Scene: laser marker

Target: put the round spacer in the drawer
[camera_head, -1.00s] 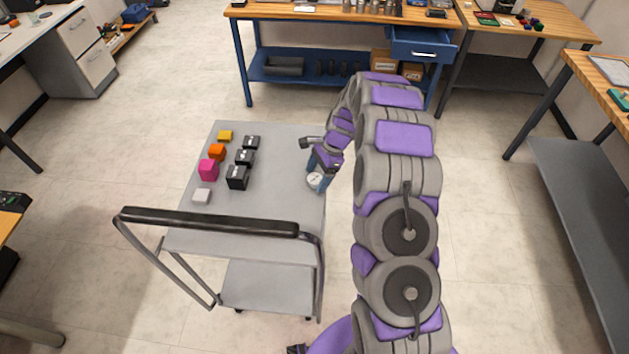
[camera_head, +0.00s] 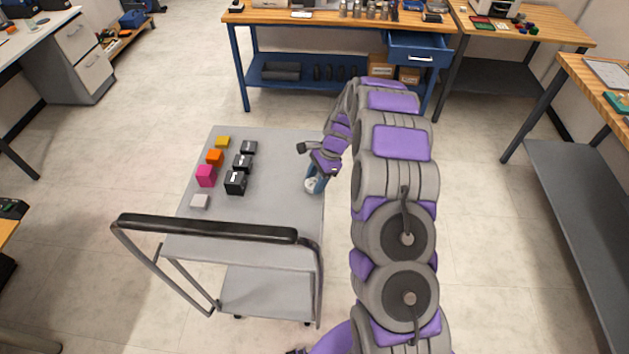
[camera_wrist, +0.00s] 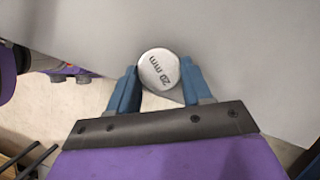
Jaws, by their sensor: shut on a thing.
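The round spacer (camera_wrist: 158,70) is a silver disc marked "20 mm", between the two blue fingers of my gripper (camera_wrist: 158,88) in the wrist view. My gripper is shut on it. In the head view, the spacer (camera_head: 312,186) shows at the fingertips of my gripper (camera_head: 315,183), at the right edge of the grey cart top (camera_head: 270,205). I cannot tell whether it touches the cart. The blue drawer (camera_head: 420,52) stands pulled out under the right end of the wooden workbench at the back.
Black blocks (camera_head: 236,182) and coloured blocks (camera_head: 206,175) stand on the cart's left half. The cart's black handle (camera_head: 205,228) rises at its near side. Cardboard boxes (camera_head: 381,66) sit below the drawer. Floor (camera_head: 478,190) is clear right of my arm.

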